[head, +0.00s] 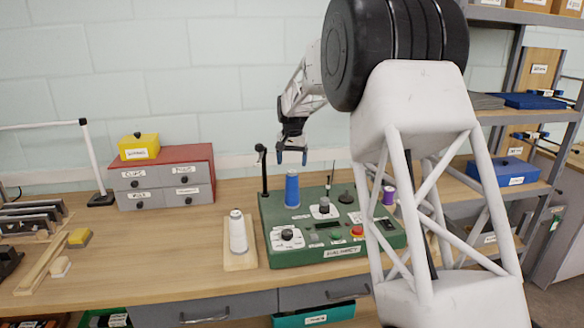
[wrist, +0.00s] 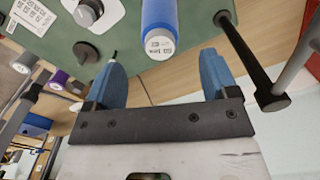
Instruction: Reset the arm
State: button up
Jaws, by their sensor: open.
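My gripper (head: 291,156) is open and empty in the head view, with its fingers pointing down above the back of the green winding machine (head: 290,256). Its two blue fingertips also show spread apart in the wrist view (wrist: 165,80). A blue thread spool (head: 292,188) stands upright on the machine, just below my gripper and apart from it. The blue spool also shows beyond the fingers in the wrist view (wrist: 158,25). My arm hides part of the machine's right side and the shelf behind.
A white thread cone (head: 238,232) stands on a wooden board left of the machine. A black post (head: 263,172) rises at the machine's back left, near my gripper. A purple spool (head: 389,196) is at its right. A grey drawer box (head: 160,188) with a yellow box (head: 139,147) stands at back left.

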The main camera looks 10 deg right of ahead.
jog(key=shift+r, duration=0.15)
jog(key=shift+s+r, duration=0.3)
jog(key=shift+s, duration=0.05)
jog(key=s+r+n, duration=0.1)
jog(key=s+r, duration=0.2)
jog(key=s, duration=0.7)
jog(key=s+a+r+t, duration=0.1)
jog(key=s+r, duration=0.2)
jog(key=s, duration=0.7)
jog(key=s+r+n, duration=0.1)
jog(key=s+r, duration=0.2)
jog(key=s, duration=0.8)
jog(key=s+f+n, duration=0.1)
jog(key=s+f, duration=0.3)
jog(key=s, duration=1.1)
jog(key=s+f+n+t, duration=0.1)
jog(key=s+f, duration=0.3)
jog(key=s, duration=1)
jog(key=shift+s+a+f+t, duration=0.15)
jog(key=shift+s+a+t, duration=0.15)
jog(key=shift+s, duration=0.1)
